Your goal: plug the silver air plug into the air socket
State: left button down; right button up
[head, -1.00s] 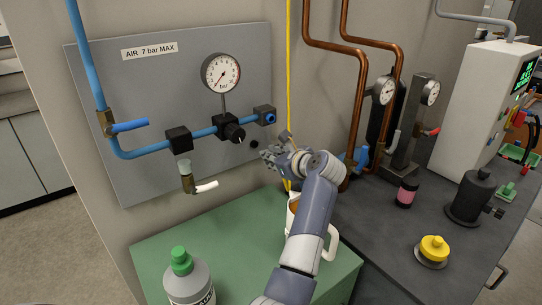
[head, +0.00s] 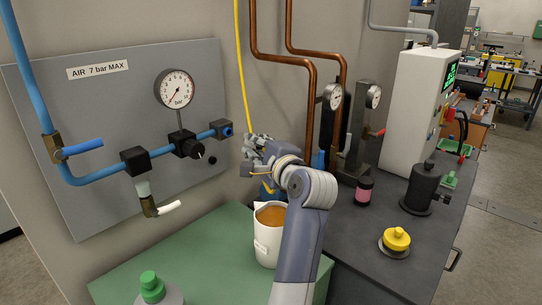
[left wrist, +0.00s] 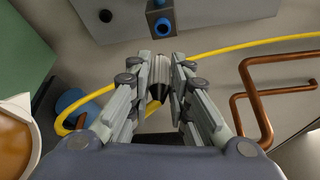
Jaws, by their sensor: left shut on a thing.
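The air socket (head: 222,128) is a dark block with a blue ring at the right end of the blue pipe on the grey panel. It also shows at the top of the left wrist view (left wrist: 162,22). My left gripper (head: 252,153) is shut on the silver air plug (left wrist: 159,70), whose front points up toward the socket in the wrist view. The plug is apart from the socket, in front of the panel and to the right of the socket in the head view. A yellow hose (head: 242,60) runs to the plug's back. My right gripper is not in view.
A white mug (head: 265,252) with orange-brown contents stands on the green top below my left gripper. Copper pipes (head: 288,60) rise to the right. A gauge (head: 175,88) and blue-handled valve (head: 82,147) are on the panel.

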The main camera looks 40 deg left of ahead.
pick_arm(q)
jog(key=a+p, duration=0.2)
jog(key=a, duration=0.1)
jog(key=shift+w+a+r, duration=0.1)
jog(key=shift+w+r, duration=0.05)
jog(key=shift+r, duration=0.05)
jog(key=shift+a+f, duration=0.15)
jog(key=shift+a, duration=0.75)
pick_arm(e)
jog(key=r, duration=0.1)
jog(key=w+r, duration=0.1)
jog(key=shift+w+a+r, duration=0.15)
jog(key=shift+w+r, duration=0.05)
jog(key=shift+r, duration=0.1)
pick_arm(q)
jog(key=shift+w, duration=0.1)
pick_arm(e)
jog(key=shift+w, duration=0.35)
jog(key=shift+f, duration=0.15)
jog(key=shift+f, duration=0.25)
